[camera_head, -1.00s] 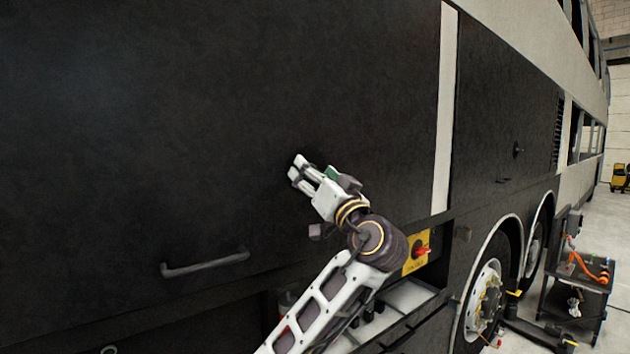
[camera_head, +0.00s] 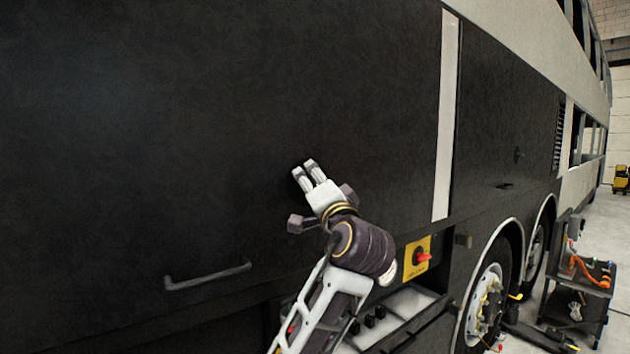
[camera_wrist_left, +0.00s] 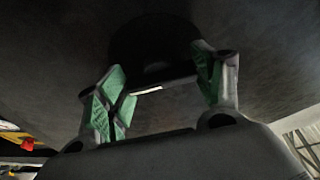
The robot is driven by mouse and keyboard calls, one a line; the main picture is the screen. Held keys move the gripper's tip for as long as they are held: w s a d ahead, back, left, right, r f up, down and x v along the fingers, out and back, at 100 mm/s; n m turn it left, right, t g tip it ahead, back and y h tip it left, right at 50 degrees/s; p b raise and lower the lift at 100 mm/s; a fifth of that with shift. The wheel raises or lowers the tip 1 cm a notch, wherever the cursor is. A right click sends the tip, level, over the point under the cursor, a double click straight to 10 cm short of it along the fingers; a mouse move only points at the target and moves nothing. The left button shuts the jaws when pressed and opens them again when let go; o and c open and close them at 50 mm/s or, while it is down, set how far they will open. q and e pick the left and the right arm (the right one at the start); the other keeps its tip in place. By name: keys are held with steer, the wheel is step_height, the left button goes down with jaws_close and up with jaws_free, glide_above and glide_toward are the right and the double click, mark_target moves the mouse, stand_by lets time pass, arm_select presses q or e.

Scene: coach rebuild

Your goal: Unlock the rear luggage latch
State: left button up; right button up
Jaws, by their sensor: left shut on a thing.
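The rear luggage latch (camera_wrist_left: 150,45) shows in the left wrist view as a dark round piece on the black coach panel (camera_head: 180,120), with a dark bar between my fingers. My left gripper (camera_head: 305,171) is up against this panel and shut on the latch. Its green-padded fingers also show in the left wrist view (camera_wrist_left: 162,78), one on each side of the bar. In the head view the fingers hide most of the latch. Whether the latch is locked cannot be told. My right gripper is not in view.
A dark bar handle (camera_head: 207,275) sticks out low on the same panel. A yellow plate with a red rotary switch (camera_head: 421,257) is below right of my wrist. Farther right are a coach wheel (camera_head: 486,305) and a tool trolley (camera_head: 582,290) on the floor.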

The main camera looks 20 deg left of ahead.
arm_select(q)
steer(key=m+p, duration=0.1)
steer(key=m, duration=0.1)
steer(key=m+h+p, duration=0.1)
steer(key=shift+r+m+g, duration=0.2)
steer(key=shift+m+g, duration=0.1)
steer(key=shift+m, duration=0.1)
steer(key=shift+m+h+p, duration=0.3)
steer(key=shift+m+h, duration=0.1)
steer(key=shift+m, duration=0.3)
steer(key=shift+m+g+h, duration=0.3)
steer(key=shift+m+g, duration=0.1)
steer(key=shift+m, duration=0.7)
steer(key=o, duration=1)
steer(key=shift+v, duration=6)
